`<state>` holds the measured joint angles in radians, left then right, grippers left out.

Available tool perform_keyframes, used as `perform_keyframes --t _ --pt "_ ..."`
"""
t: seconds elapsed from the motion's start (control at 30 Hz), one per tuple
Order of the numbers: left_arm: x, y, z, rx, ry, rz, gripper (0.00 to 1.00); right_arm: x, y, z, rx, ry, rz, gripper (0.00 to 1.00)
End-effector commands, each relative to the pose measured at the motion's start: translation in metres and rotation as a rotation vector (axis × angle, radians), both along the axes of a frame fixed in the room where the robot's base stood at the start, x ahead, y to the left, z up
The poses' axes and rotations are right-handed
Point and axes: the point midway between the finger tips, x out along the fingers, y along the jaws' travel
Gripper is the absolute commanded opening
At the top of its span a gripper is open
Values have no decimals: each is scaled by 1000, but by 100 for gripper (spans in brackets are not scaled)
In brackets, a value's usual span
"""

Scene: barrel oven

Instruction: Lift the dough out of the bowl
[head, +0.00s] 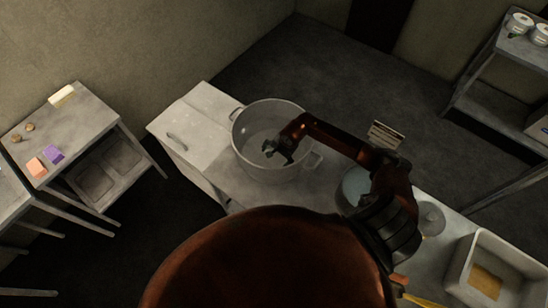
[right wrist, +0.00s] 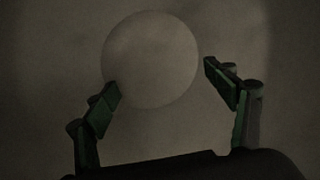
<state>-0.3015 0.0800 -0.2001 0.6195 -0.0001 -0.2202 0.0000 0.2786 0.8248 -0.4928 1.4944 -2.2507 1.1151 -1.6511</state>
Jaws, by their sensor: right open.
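The large pale metal bowl (head: 248,128), with side handles, stands on the light worktop in the head view. My right gripper (head: 279,152) reaches down into it, with its fingers over the inside. In the right wrist view, the dough (right wrist: 150,60) is a pale round ball on the bowl's dim floor. The open right gripper (right wrist: 161,78) has one green fingertip on each side of the ball. The left fingertip overlaps its edge in the picture; I cannot tell whether they touch. The dough is not clearly visible in the head view. My left gripper is out of view.
A white worktop (head: 192,115) extends left of the bowl. A pale tub (head: 463,262) stands at lower right. A shelf with white containers (head: 519,24) stands at upper right.

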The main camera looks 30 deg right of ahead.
Motion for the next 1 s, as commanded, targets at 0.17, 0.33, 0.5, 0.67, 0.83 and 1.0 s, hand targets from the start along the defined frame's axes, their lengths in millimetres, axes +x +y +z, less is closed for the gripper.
perform_keyframes --t 0.17,0.33,0.5,0.67,0.83,1.0 --pt "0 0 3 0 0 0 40 4 2 -13 1 -1 -1 78" --pt "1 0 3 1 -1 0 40 4 1 -14 0 -1 0 78" --pt "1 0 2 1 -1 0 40 3 1 -14 0 -1 -1 69" --pt "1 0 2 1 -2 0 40 3 1 -14 0 -1 -1 58" --pt "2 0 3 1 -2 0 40 4 1 -14 0 -1 -1 46" --pt "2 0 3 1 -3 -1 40 4 1 -14 0 -2 -1 34"
